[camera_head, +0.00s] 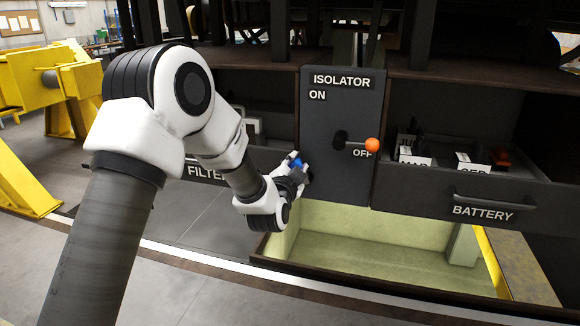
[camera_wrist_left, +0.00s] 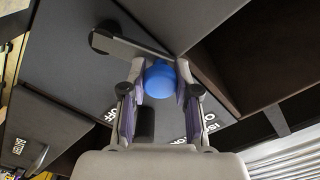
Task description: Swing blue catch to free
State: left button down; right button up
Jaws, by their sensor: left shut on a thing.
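The dark isolator panel (camera_head: 340,180) stands upright in the middle of the head view. The blue catch (camera_head: 296,162) is at its left edge, mostly hidden by my left gripper (camera_head: 298,172). In the left wrist view the catch's blue knob (camera_wrist_left: 158,78) sits between the two fingers of my left gripper (camera_wrist_left: 159,90), which is shut on it. A flat grey bar (camera_wrist_left: 130,46) runs from a dark round pivot (camera_wrist_left: 103,38) to the knob. The isolator's lever has an orange knob (camera_head: 372,145) beside the OFF label. My right gripper is not in view.
An open BATTERY drawer (camera_head: 482,208) with several labelled items is on the right. A FILTER drawer (camera_head: 200,172) is partly hidden behind my left arm. Below the panel is an open pale green pit (camera_head: 370,258). Yellow stands (camera_head: 75,90) are at far left.

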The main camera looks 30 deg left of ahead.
pick_arm(q)
jog(key=shift+w+d+r+m, duration=0.15)
jog(key=shift+d+m, duration=0.4)
jog(key=shift+m, duration=0.5)
jog(key=shift+w+d+r+m, duration=0.1)
jog(key=shift+d+m, duration=0.45)
jog(key=shift+m, duration=0.5)
jog(key=shift+f, duration=0.1)
jog(key=c, duration=0.8)
grip_release()
jog(key=shift+d, duration=0.1)
jog(key=shift+c, duration=0.2)
jog(key=v, duration=1.2)
